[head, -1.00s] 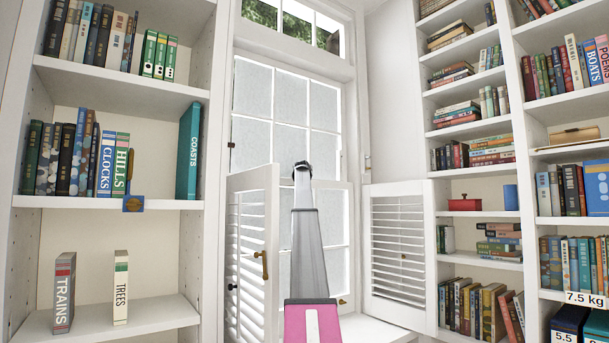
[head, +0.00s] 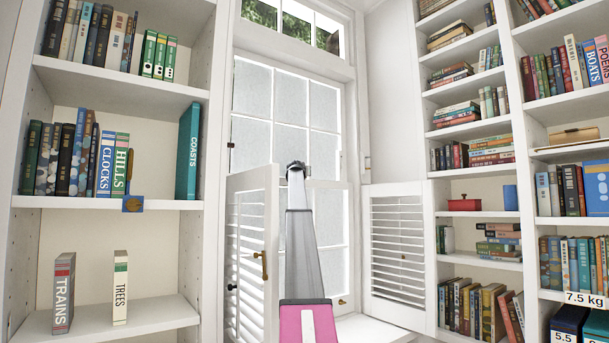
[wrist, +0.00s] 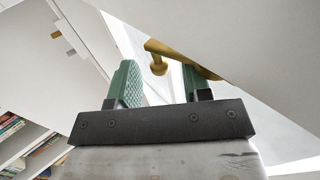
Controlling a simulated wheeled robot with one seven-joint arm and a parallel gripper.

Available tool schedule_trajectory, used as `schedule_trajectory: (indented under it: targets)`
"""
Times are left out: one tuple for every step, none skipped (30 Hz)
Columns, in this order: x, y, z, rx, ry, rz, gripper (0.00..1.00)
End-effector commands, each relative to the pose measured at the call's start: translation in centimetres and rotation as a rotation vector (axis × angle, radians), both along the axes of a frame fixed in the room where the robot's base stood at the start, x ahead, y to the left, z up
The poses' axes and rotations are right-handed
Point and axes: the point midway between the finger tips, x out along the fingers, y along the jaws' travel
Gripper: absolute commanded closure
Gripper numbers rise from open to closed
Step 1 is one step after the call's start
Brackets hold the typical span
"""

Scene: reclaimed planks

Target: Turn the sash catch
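The sash catch (wrist: 158,66) is a brass piece with a rounded knob and a flat lever. It shows in the wrist view just beyond my fingertips, against a white surface. My gripper (wrist: 158,75) has two green-padded fingers, apart, with nothing held between them.
A louvred shutter (head: 252,240) with a brass handle (head: 263,265) stands folded out close left of my arm. Another shutter (head: 397,245) is at the right. Bookshelves (head: 120,203) flank the window on both sides. The window sill (head: 375,330) looks clear.

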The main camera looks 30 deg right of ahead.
Motion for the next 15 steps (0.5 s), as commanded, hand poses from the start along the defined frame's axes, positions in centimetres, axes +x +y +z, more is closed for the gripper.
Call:
schedule_trajectory:
  targets:
    - [0.0,0.0,0.0,0.0,0.0,0.0,0.55]
    - [0.0,0.0,0.0,0.0,0.0,0.0,0.55]
    - [0.0,0.0,0.0,-0.001,-0.001,0.001,0.55]
    - [0.0,0.0,0.0,-0.001,-0.001,0.001,0.55]
    - [0.0,0.0,0.1,-0.001,-0.001,0.001,0.55]
    - [0.0,0.0,0.1,-0.001,-0.001,0.001,0.55]
    - [-0.1,0.1,0.1,-0.001,-0.001,0.001,0.55]
    - [-0.1,0.1,0.1,-0.001,-0.001,0.001,0.55]
    - [-0.3,0.3,0.0,-0.001,-0.001,0.001,0.55]
    - [-0.4,0.4,0.0,-0.001,-0.001,0.001,0.55]
    - [-0.6,0.6,0.0,-0.001,-0.001,0.001,0.55]
    - [-0.9,0.9,0.0,-0.001,-0.001,0.001,0.55]
    - [-1.1,1.1,0.0,-0.001,-0.001,0.001,0.55]
    - [-1.4,1.4,0.0,-0.001,-0.001,0.001,0.55]
    - [-1.8,1.8,-0.1,-0.001,-0.001,0.001,0.55]
